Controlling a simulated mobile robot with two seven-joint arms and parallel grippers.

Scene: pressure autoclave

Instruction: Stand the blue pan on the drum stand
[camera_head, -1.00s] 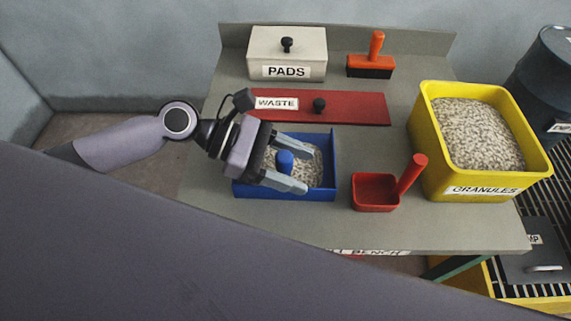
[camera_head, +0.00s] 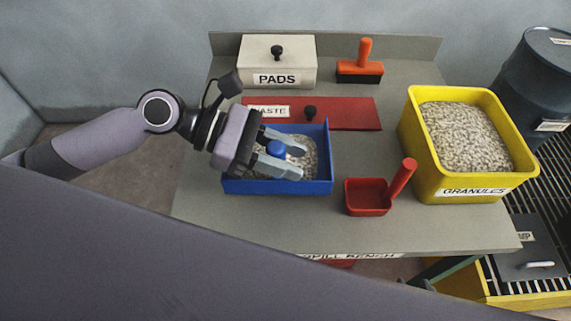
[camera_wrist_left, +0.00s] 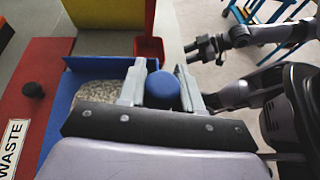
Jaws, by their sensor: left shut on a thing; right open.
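The blue pan (camera_head: 258,187) holds pale granules and has a blue knob (camera_head: 277,149) on top. My left gripper (camera_head: 293,160) is shut on this knob, one finger on each side. The pan looks level and slightly raised above the bench, its far edge overlapping the red WASTE lid. In the left wrist view the knob (camera_wrist_left: 162,90) sits between the fingers. The drum stand (camera_head: 500,292), yellow with a black grating, is at the lower right. My right gripper (camera_wrist_left: 206,47) shows small and open in the left wrist view.
A dark blue drum (camera_head: 535,85) stands on the grating's far part; a dark box with a handle (camera_head: 535,262) is nearer. On the bench (camera_head: 240,225) are a yellow GRANULES bin (camera_head: 420,165), red scoop (camera_head: 366,197), red WASTE lid (camera_head: 350,113), PADS box (camera_head: 260,58) and orange-handled brush (camera_head: 362,68).

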